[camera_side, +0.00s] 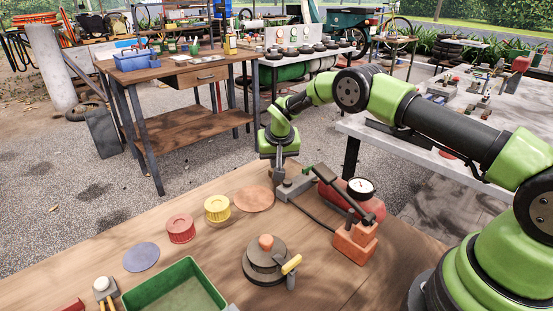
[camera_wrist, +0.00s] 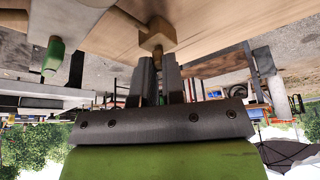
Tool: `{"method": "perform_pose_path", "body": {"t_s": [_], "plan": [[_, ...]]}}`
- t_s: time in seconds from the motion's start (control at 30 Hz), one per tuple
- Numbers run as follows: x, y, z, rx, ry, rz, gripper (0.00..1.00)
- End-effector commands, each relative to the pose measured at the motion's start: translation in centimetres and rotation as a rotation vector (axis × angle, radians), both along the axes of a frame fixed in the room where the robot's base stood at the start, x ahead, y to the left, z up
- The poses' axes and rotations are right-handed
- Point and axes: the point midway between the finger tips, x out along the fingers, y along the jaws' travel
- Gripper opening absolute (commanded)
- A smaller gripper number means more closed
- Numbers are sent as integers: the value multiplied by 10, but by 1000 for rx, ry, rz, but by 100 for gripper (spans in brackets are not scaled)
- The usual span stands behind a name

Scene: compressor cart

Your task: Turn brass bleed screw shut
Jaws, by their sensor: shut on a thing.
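The cart's compressor unit stands at the back right of the wooden table in the side view, with a grey block (camera_side: 297,187), a red tank (camera_side: 372,207) and a dark lever. My gripper (camera_side: 279,175) points down at the left end of the grey block. In the wrist view, a brass-coloured piece (camera_wrist: 156,38), which looks like the bleed screw, shows at the tips of my gripper (camera_wrist: 159,62). The fingers are shut on it. In the side view the screw is hidden by the fingers, and how far it is turned cannot be told.
A pressure gauge (camera_side: 361,187) and an orange-red block (camera_side: 355,243) stand right of my gripper. A round grey fitting with a yellow handle (camera_side: 291,264), a yellow cap (camera_side: 217,208), a red cap (camera_side: 180,228) and a green tray (camera_side: 190,268) occupy the table's front and left.

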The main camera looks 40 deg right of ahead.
Motion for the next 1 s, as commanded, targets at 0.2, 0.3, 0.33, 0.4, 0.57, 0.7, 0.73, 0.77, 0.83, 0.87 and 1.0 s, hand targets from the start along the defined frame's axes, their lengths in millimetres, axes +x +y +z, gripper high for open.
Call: {"method": "perform_pose_path", "body": {"t_s": [0.2, 0.3, 0.33, 0.4, 0.57, 0.7, 0.73, 0.77, 0.83, 0.87, 1.0], "plan": [[2, 2, -1, -2, 0, -181, 0], [2, 2, -1, -2, -1, -283, 0], [2, 2, -1, -2, -1, -303, 0], [2, 2, -1, -3, -1, -343, 0], [2, 2, 0, -1, -1, -386, 0], [2, 2, 0, -2, -1, -387, 0], [2, 2, 0, -2, 0, -386, 0], [2, 2, 0, -2, 0, -386, 0], [2, 2, 0, -2, 0, -386, 0], [2, 2, 0, -2, 0, -386, 16], [2, 2, 0, -2, 1, -385, 35]]}}
